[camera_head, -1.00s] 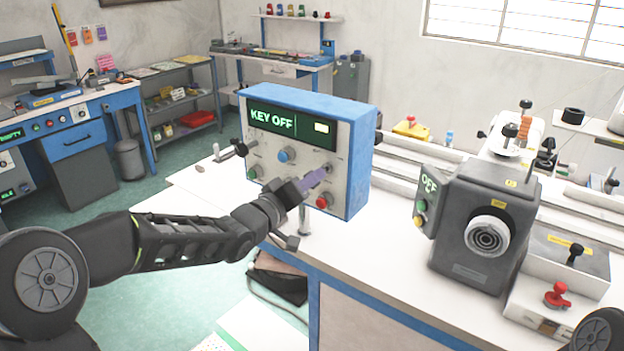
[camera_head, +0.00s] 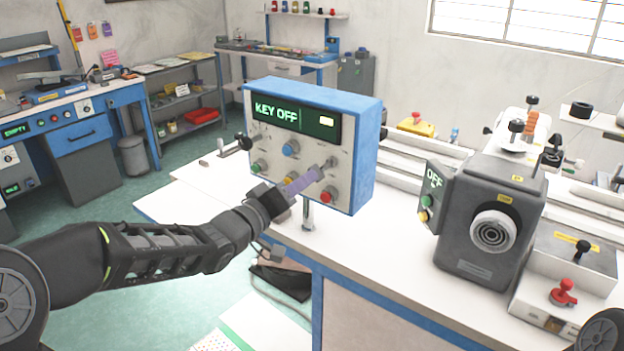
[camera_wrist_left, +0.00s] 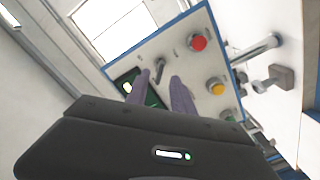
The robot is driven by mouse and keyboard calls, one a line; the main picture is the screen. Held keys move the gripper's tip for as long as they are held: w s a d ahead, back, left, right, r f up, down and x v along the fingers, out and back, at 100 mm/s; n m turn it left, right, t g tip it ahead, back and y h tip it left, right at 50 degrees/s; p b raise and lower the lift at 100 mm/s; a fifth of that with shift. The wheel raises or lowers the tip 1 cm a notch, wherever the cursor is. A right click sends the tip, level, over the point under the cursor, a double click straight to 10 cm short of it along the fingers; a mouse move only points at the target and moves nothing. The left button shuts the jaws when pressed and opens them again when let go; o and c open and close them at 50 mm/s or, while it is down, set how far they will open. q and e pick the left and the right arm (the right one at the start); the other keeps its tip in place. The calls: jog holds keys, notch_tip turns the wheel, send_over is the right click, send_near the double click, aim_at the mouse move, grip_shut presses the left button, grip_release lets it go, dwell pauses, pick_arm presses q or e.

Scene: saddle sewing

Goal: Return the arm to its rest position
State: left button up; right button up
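My left gripper (camera_head: 312,177) has purple fingers and is in front of the blue-edged control box (camera_head: 362,150), near its key switch (camera_head: 329,163). In the left wrist view the two fingers (camera_wrist_left: 160,92) stand apart with nothing gripped between them. The small key switch (camera_wrist_left: 159,67) shows just beyond the fingertips, in line with the gap; I cannot tell the exact distance. The box's display (camera_head: 297,118) reads "KEY OFF". My right gripper is not in view.
A red button (camera_head: 327,197) sits below the key switch. The box stands on a post above the white bench (camera_head: 370,245). A grey machine (camera_head: 490,190) marked "OFF" stands to the right. Open green floor (camera_head: 160,300) lies left of the bench.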

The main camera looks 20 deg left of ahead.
pick_arm(q)
jog(key=shift+v, duration=1.25)
jog(key=s+d+f+m+g+y, duration=0.15)
jog(key=s+f+g, duration=0.25)
jog(key=f, duration=1.1)
jog(key=s+d+f+m+g+y, duration=0.1)
jog(key=s+f+g+y, duration=0.15)
jog(key=f, duration=1.35)
jog(key=s+d+f+g, duration=0.4)
jog(key=s+f, duration=0.6)
jog(key=s, duration=0.3)
jog(key=s+d+f+g+h, duration=0.1)
jog(key=s+d+f+g, duration=0.4)
jog(key=s+f, duration=0.5)
jog(key=s+d, duration=0.2)
jog(key=s, duration=0.1)
jog(key=shift+s, duration=0.4)
